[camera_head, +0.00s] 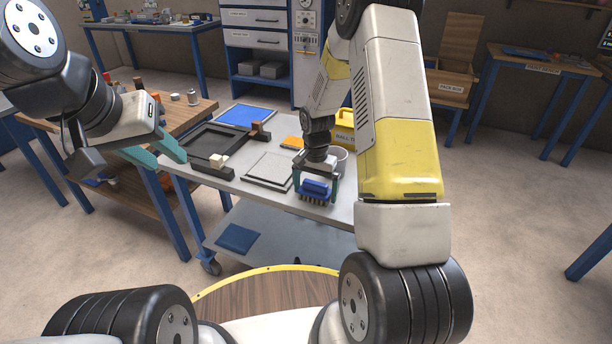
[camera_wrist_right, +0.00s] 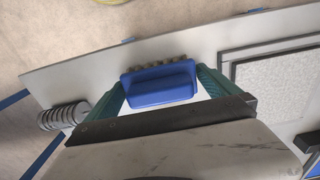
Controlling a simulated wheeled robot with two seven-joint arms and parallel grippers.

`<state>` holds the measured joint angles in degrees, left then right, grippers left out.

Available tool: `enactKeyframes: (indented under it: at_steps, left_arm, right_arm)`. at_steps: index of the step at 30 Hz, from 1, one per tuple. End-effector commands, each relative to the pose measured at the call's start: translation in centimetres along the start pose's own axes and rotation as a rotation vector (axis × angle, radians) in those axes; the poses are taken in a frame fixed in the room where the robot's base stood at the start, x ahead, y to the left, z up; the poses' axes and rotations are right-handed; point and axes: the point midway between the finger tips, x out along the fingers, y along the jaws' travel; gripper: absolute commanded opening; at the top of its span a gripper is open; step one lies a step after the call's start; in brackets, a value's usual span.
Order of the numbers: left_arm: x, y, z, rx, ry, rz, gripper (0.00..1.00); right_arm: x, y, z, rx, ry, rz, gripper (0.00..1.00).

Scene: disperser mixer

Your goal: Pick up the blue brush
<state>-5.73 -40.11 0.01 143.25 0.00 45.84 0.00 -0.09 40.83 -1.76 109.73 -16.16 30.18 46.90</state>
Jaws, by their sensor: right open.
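The blue brush (camera_head: 314,189) lies bristles down near the front edge of the cart's top, and its bristles show at its front side. It also shows in the right wrist view (camera_wrist_right: 160,84). My right gripper (camera_head: 317,184) is over the brush from above, its teal fingers open on either side of the brush's ends. In the right wrist view, the fingers (camera_wrist_right: 163,88) flank the blue body; whether they touch it I cannot tell. My left gripper (camera_head: 172,152) is out at the left, near the cart's left edge, away from the brush.
The grey cart top (camera_head: 226,184) also holds a black frame (camera_head: 190,142), a grey pad in a tray (camera_head: 268,168), a blue sheet (camera_head: 243,115) and a yellow box (camera_head: 343,128). A wooden table stands at left.

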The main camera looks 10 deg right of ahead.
Motion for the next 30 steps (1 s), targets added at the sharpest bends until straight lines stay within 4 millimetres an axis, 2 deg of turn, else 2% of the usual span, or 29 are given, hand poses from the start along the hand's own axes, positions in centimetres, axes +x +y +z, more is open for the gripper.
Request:
enactKeyframes:
  at_steps: [8,16,17,25,30]
  left_arm:
    - [0.0,0.0,0.0,0.000,0.000,0.000,0.36]
    - [0.0,0.0,0.0,0.000,0.000,0.000,0.36]
    - [0.0,0.0,0.0,0.000,0.000,0.000,0.36]
    - [0.0,0.0,0.0,0.000,0.000,0.000,0.36]
    - [0.0,0.0,0.0,0.000,0.000,0.000,0.36]
  right_arm:
    - [0.5,0.0,0.0,0.000,0.000,0.000,1.00]
    - [0.5,0.0,0.0,0.000,0.000,-0.001,0.49]
    - [0.4,0.0,0.0,0.000,0.000,-0.001,0.47]
    - [0.2,0.0,0.0,-0.001,0.001,-0.001,0.47]
    - [-0.9,-0.1,0.0,-0.001,0.002,-0.002,0.47]
